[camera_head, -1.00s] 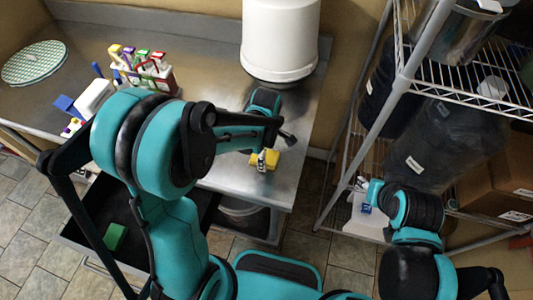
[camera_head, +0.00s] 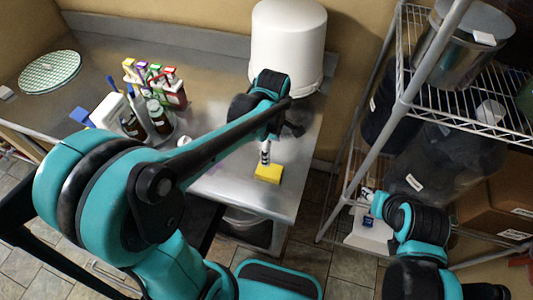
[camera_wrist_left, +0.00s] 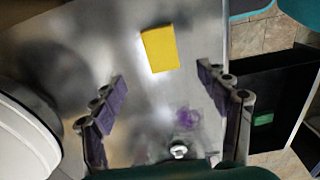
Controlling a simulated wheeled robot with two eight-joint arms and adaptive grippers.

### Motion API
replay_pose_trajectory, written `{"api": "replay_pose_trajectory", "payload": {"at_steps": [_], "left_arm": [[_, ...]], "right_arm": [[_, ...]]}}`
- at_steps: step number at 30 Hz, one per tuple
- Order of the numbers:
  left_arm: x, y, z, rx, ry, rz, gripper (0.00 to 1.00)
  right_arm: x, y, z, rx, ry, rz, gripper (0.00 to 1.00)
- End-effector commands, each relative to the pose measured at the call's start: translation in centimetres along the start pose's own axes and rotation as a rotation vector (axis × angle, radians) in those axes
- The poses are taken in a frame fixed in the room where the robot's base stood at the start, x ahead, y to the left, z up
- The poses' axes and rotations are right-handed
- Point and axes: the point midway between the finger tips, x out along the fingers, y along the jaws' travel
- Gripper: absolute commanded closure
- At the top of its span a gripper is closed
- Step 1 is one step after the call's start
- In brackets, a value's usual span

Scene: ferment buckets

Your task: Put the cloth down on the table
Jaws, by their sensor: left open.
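The yellow cloth (camera_head: 268,174) lies flat on the steel table (camera_head: 225,185), near its front right edge. It also shows whole in the left wrist view (camera_wrist_left: 159,49), with bare steel around it. My left gripper (camera_head: 265,152) is just behind and above the cloth, apart from it. In the left wrist view my left gripper (camera_wrist_left: 163,80) has its purple-padded fingers spread wide with nothing between them. My right gripper (camera_head: 367,197) is by the wire rack at the right, and its fingers are too small to read.
A white bucket (camera_head: 288,45) stands at the table's back right, close to my left arm. Bottles (camera_head: 158,117) and a rack of colored items (camera_head: 170,88) stand left. A purple smudge (camera_wrist_left: 187,118) marks the steel. The wire rack (camera_head: 400,100) bounds the right side.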

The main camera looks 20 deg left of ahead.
Motion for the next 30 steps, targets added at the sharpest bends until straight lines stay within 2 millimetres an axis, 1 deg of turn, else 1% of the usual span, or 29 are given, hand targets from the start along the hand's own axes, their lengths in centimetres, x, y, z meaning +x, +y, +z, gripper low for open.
{"api": "replay_pose_trajectory", "payload": {"at_steps": [2,5,10,12,15,18,21,24,30], "left_arm": [[-0.8,-0.7,-0.3,0.067,-0.001,0.028,0.25],[-2.2,-2.1,-1.0,0.246,0.008,0.102,0.25],[-4.6,-5.5,-2.6,0.687,0.097,0.274,0.25],[-5.2,-6.8,-3.2,0.868,0.162,0.336,0.25],[-5.6,-8.4,-3.8,1.101,0.269,0.402,0.25],[-5.7,-9.5,-4.2,1.278,0.37,0.44,0.25],[-5.7,-10.1,-4.5,1.393,0.443,0.457,0.25],[-5.6,-10.4,-4.7,1.451,0.482,0.462,0.25],[-5.7,-10.4,-4.7,1.467,0.493,0.463,0.25]], "right_arm": [[0.0,0.0,0.0,0.0,0.0,0.0,0.6],[0.0,0.0,0.0,0.0,0.0,0.0,0.6],[0.0,0.0,0.0,0.0,0.0,0.0,0.6],[0.0,0.0,0.0,0.0,0.0,0.0,0.6],[0.0,0.0,0.0,0.0,0.0,0.0,0.6],[0.0,0.0,0.0,0.0,0.0,0.0,0.6],[0.0,0.0,0.0,0.0,0.0,0.0,0.6],[0.0,0.0,0.0,0.0,0.0,0.0,0.6],[0.0,0.0,0.0,0.0,0.0,0.0,0.6]]}}
